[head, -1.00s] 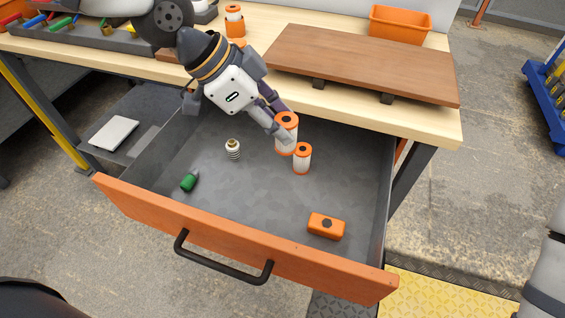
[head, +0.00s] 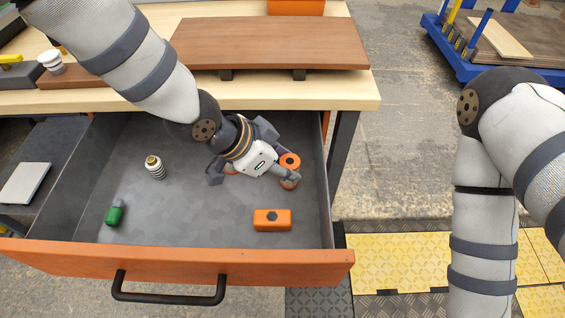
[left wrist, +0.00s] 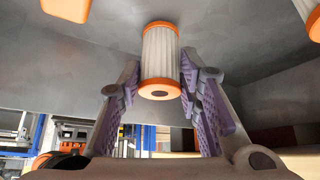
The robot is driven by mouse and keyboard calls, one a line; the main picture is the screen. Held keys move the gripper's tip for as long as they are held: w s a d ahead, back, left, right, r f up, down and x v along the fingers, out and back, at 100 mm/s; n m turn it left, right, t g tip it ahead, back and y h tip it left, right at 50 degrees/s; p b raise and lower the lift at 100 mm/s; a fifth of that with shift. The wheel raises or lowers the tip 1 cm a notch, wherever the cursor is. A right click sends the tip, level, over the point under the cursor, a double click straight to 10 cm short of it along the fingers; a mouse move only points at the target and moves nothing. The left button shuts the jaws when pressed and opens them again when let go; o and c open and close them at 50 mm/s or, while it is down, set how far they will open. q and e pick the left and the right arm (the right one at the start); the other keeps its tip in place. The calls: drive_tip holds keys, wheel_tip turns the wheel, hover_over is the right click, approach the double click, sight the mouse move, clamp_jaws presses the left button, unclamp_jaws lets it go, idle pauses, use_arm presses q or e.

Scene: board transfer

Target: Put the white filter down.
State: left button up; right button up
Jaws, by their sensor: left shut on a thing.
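The white filter (head: 289,163), a pleated cylinder with orange end caps, stands roughly upright at the right side of the open drawer (head: 130,190). My left gripper (head: 285,177) is shut on it, with one finger on each side. In the left wrist view the filter (left wrist: 161,55) sits between the two fingers (left wrist: 161,85). I cannot tell whether its lower end touches the drawer floor. A second orange-capped filter (head: 230,170) is mostly hidden behind my left gripper; part of a filter (left wrist: 303,10) shows at the left wrist view's right edge. My right gripper is out of view.
An orange block (head: 272,220) lies near the drawer's front wall, close to the held filter. A ribbed metal-and-white bulb-like item (head: 155,168) and a green item (head: 115,212) are at the left. The workbench (head: 355,92) with a brown board (head: 270,42) overhangs behind. The middle front floor is clear.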

use_arm(q)
drive_tip(key=shift+f, duration=0.25)
drive_tip(key=shift+f, duration=0.15)
drive_tip(key=o, duration=1.1)
drive_tip(key=shift+o, duration=0.2)
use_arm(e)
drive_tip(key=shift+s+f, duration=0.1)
use_arm(q)
drive_tip(key=p+v, duration=0.2)
drive_tip(key=v, duration=1)
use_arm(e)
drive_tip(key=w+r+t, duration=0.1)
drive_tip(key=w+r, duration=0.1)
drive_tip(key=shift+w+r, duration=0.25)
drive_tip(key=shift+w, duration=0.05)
